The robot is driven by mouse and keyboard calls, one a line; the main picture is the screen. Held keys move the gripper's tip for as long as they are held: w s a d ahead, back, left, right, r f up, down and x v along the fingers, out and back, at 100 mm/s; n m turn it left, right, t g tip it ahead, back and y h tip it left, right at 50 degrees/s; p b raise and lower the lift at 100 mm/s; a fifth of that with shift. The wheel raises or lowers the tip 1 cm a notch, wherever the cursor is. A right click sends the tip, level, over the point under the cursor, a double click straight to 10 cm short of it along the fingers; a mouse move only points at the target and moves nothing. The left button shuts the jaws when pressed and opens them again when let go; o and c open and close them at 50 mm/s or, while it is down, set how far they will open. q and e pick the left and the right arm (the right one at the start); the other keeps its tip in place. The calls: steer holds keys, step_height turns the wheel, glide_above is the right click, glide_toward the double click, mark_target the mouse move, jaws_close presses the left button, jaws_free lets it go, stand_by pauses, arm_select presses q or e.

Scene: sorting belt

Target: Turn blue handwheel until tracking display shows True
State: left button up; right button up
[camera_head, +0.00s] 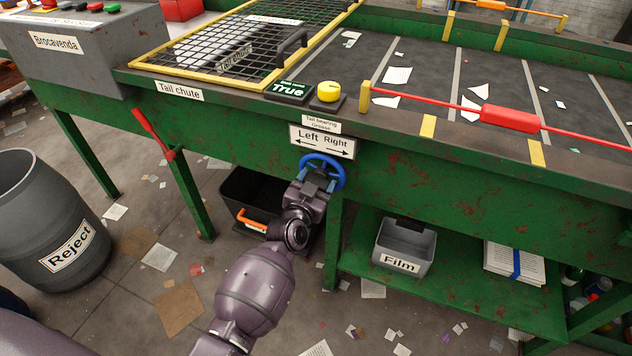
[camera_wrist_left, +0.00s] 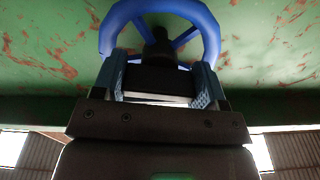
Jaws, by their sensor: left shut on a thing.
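The blue handwheel (camera_head: 324,168) sits on the front of the green belt frame, below a sign (camera_head: 322,142) reading Left and Right with arrows. My left gripper (camera_head: 315,184) reaches up to it from below and is shut on it. In the left wrist view the handwheel (camera_wrist_left: 160,22) shows its rim, spokes and dark hub, with the fingers of my left gripper (camera_wrist_left: 160,78) at its lower part. The tracking display (camera_head: 288,90) on the frame's top edge shows True in green. My right gripper is in neither view.
A yellow knob (camera_head: 329,92) stands beside the display. A red lever (camera_head: 152,133) sticks out at the left. Below are a black bin (camera_head: 240,187), a grey Film bin (camera_head: 404,246) on a green shelf, and a Reject barrel (camera_head: 40,222). Paper scraps litter the floor.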

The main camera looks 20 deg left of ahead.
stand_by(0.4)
arm_select(q)
steer(key=o, duration=0.9)
steer(key=shift+o, duration=0.2)
steer(key=shift+s, duration=0.65)
steer(key=s+p, duration=0.2)
steer(key=s, duration=0.7)
steer(key=shift+s+a, duration=0.2)
steer(key=shift+s, duration=0.05)
